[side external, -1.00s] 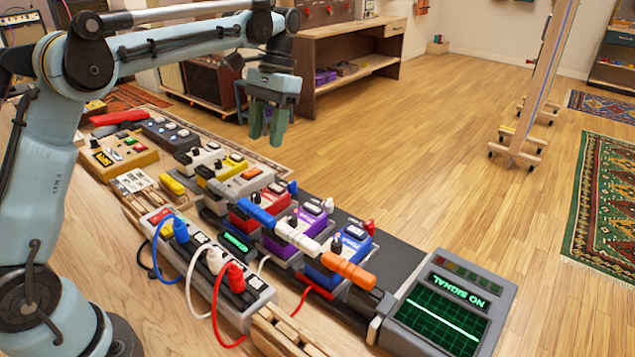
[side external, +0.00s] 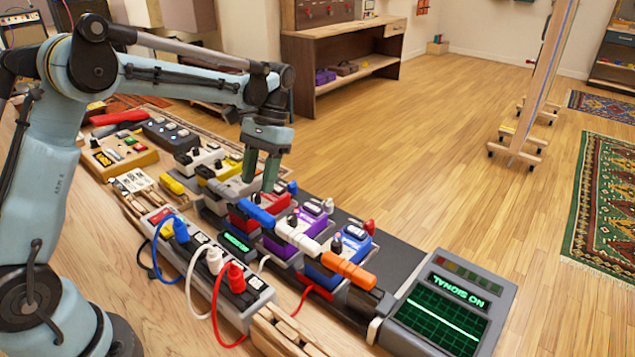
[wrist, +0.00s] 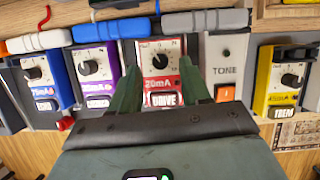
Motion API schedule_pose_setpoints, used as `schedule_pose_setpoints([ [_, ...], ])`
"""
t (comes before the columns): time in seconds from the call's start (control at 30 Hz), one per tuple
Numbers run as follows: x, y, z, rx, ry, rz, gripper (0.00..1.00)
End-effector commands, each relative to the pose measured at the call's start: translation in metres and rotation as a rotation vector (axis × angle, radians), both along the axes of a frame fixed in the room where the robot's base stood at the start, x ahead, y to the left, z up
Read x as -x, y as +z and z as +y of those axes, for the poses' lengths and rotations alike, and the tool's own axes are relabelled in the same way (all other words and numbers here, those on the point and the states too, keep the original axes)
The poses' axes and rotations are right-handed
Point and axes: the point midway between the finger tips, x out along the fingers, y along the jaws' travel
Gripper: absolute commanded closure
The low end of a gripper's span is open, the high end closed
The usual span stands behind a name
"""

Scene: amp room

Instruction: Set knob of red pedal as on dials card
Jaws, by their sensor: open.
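The red pedal (side external: 237,219), labelled DRIVE, sits in the pedal row; it also shows in the wrist view (wrist: 146,85). Its black knob (wrist: 159,62) stands on a white dial plate; its exact pointer setting is too small to read. My gripper (side external: 259,186) is above the red pedal, fingers pointing down. In the wrist view, my gripper (wrist: 160,74) is open, one finger on each side of the red pedal, with nothing between them at the knob.
A blue pedal (wrist: 52,95) and a yellow pedal (wrist: 265,80) lie farther out. Thick coloured plugs, a power strip (side external: 208,262) with cables and a NO SIGNAL screen (side external: 445,310) stand nearby.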

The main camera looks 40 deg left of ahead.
Motion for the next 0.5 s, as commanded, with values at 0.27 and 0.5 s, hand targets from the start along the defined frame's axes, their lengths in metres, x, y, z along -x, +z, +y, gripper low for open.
schedule_pose_setpoints([
  [0.27,0.010,-0.024,-0.001,0.000,0.000,0.000,0.53],
  [0.5,0.011,-0.027,-0.001,0.000,0.000,0.000,0.53],
])
